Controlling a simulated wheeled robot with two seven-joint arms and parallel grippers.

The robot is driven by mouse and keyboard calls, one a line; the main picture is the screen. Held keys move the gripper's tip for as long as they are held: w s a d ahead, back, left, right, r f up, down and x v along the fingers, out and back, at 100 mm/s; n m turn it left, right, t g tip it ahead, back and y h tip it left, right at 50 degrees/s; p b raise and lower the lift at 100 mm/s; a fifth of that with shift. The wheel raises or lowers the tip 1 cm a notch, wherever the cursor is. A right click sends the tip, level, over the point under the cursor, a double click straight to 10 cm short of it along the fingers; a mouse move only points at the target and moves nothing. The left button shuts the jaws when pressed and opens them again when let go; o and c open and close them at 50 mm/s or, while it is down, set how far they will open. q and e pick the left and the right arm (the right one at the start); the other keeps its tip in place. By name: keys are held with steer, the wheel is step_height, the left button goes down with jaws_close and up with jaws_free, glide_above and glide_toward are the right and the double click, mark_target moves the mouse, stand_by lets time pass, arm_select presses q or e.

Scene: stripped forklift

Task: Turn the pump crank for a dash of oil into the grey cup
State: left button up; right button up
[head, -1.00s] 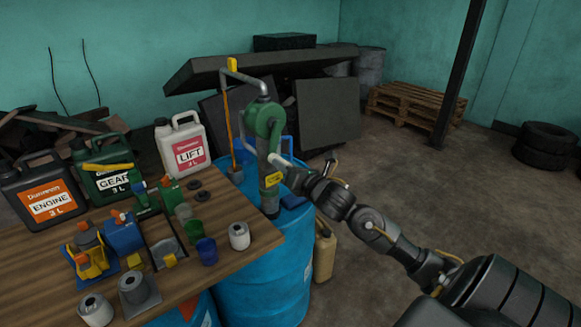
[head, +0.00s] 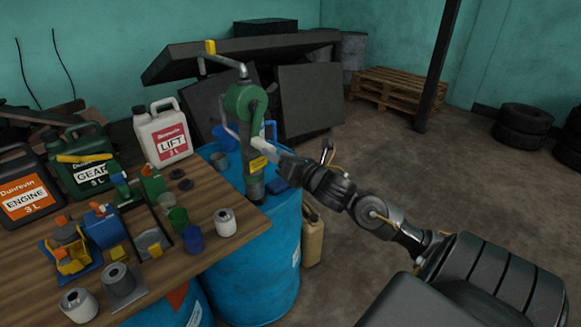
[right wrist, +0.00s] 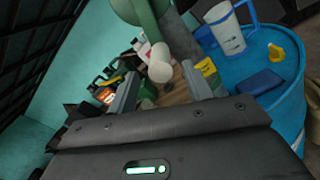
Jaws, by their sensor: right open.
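The green pump (head: 245,103) stands on the blue drum (head: 255,270), its grey pipe reaching up and left to a yellow-marked end. My right gripper (head: 262,147) is at the pump's front. In the right wrist view its two fingers (right wrist: 161,82) are spread. The pale crank knob (right wrist: 160,63) shows between the fingertips, next to the green pump body; I cannot tell whether it touches them. The grey cup (head: 167,202), small and partly hidden, appears to stand on the table behind the green cup (head: 178,219). My left gripper is not in view.
The wooden table (head: 215,262) holds a blue cup (head: 193,238), a white-grey cylinder (head: 225,222) and several canisters, including the white LIFT one (head: 163,135). A jug (right wrist: 228,32) stands on the drum behind the pump. Open floor lies to the right.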

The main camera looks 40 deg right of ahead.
steer(key=s+b, duration=0.1)
steer(key=s, duration=0.5)
steer(key=shift+s+b, duration=0.3)
steer(key=shift+b, duration=0.05)
stand_by(1.6)
